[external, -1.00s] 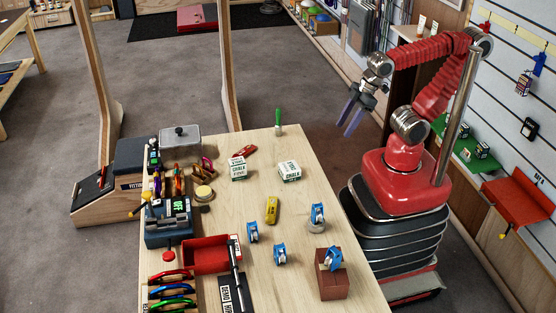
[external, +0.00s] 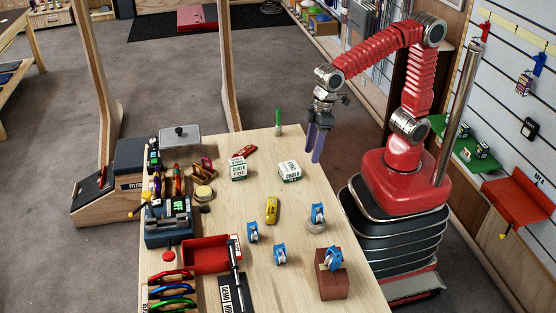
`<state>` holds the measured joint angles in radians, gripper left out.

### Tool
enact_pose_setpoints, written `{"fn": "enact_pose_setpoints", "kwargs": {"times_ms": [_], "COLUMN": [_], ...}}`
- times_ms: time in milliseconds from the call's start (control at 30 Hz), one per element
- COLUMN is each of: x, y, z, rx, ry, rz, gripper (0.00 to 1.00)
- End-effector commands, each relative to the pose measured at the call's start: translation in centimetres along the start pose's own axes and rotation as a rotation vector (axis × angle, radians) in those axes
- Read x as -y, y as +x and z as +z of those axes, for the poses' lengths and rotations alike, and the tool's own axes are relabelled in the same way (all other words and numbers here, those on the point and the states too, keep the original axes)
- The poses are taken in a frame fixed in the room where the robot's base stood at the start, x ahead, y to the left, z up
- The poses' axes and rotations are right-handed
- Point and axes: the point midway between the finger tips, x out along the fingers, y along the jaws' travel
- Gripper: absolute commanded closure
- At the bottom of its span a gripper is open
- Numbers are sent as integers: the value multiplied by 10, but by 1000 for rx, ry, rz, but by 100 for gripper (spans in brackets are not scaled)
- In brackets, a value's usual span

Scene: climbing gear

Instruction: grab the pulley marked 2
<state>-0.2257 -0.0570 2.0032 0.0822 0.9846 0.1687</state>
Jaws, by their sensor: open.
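Several blue pulleys are on the wooden table. One pulley (external: 318,213) stands on a round grey base near the table's right side. Another pulley (external: 253,232) stands left of the middle, and a third (external: 280,254) stands lower, between it and the brown block. One more pulley (external: 332,259) sits on top of the brown block. Their markings are too small to read, so I cannot tell which one is marked 2. My gripper (external: 316,146) is open and empty, pointing down above the table's far right edge, apart from all the pulleys.
A yellow item (external: 272,210) lies among the pulleys. Two white chalk boxes (external: 290,171) and a green-handled tool (external: 278,123) are farther back. A red tray (external: 205,254) and a grey-lidded box (external: 180,136) line the left side. The brown block (external: 334,285) is near the front.

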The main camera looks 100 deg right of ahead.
Motion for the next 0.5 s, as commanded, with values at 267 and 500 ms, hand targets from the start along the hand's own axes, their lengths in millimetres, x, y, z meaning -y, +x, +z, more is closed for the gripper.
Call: {"fn": "enact_pose_setpoints", "kwargs": {"times_ms": [267, 500], "x": [46, 88], "y": [22, 43], "z": [-51, -91], "rx": [54, 104], "ry": [125, 270], "rz": [-31, -54], "gripper": [54, 54]}}
